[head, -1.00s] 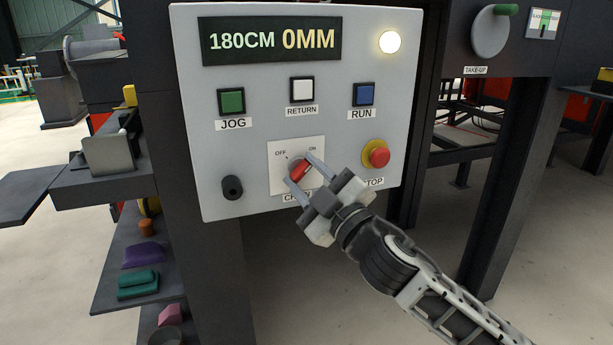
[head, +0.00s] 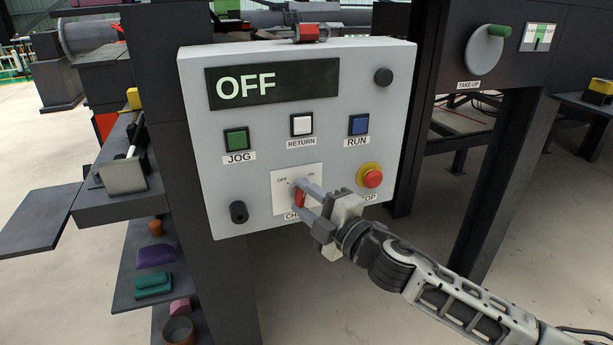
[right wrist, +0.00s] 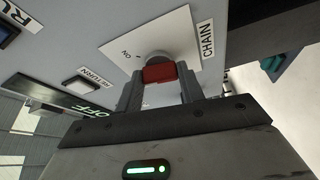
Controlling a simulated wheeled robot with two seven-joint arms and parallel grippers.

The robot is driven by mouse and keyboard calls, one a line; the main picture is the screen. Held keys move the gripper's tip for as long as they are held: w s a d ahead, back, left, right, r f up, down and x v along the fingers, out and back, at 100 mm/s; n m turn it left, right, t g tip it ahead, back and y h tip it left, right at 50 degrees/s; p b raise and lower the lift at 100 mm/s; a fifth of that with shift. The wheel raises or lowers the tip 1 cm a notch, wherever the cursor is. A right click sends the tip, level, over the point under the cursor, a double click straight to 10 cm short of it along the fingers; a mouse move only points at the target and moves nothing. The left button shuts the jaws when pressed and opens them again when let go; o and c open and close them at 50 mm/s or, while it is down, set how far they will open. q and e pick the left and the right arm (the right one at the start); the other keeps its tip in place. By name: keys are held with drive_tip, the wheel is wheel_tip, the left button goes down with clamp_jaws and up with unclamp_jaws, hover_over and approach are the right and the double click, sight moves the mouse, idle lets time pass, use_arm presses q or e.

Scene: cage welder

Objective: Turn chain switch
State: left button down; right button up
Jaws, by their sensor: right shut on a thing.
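The chain switch is a red knob (head: 299,197) on a white plate (head: 284,205) marked OFF and ON, low on the grey control panel (head: 262,140). My right gripper (head: 302,200) is shut on the red knob, with one finger on each side. In the right wrist view the knob (right wrist: 159,73) sits between the two fingers (right wrist: 160,92). The knob's handle stands close to upright in the head view. The gripper partly covers the CHAIN label. The panel's display (head: 272,84) reads OFF, and the round lamp (head: 383,77) at upper right is dark. My left gripper is not in view.
Green JOG (head: 236,139), white RETURN (head: 301,124) and blue RUN (head: 358,124) buttons sit above the switch. A red stop button (head: 372,178) is close above my right gripper. Shelves with coloured pieces (head: 154,256) stand at left.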

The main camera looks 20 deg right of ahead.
drive_tip(key=n+p, duration=0.1)
drive_tip(key=p, duration=0.2)
drive_tip(key=r+n+g+p, duration=0.1)
drive_tip(key=n+p, duration=0.1)
drive_tip(key=p, duration=0.1)
drive_tip(key=shift+r+h, duration=0.1)
drive_tip(key=shift+h, duration=0.2)
drive_tip(key=n+g+p, duration=0.1)
drive_tip(key=n+p, duration=0.2)
drive_tip(key=p, duration=0.3)
drive_tip(key=shift+a+h, duration=0.1)
drive_tip(key=shift+h, duration=0.2)
drive_tip(key=n+p, duration=0.2)
drive_tip(key=p, duration=0.1)
drive_tip(key=shift+g+h+p, duration=0.35)
drive_tip(key=shift+g+h, duration=0.05)
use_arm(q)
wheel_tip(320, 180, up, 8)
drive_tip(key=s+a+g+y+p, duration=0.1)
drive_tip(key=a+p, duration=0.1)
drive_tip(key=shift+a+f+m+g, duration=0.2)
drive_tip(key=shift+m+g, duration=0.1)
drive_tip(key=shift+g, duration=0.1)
use_arm(e)
drive_tip(key=shift+f+n+h, duration=0.3)
drive_tip(key=shift+n+h, duration=0.1)
drive_tip(key=shift+n, duration=0.3)
drive_tip(key=shift+f, duration=0.1)
drive_tip(key=o, duration=1)
drive_tip(key=shift+s, duration=0.1)
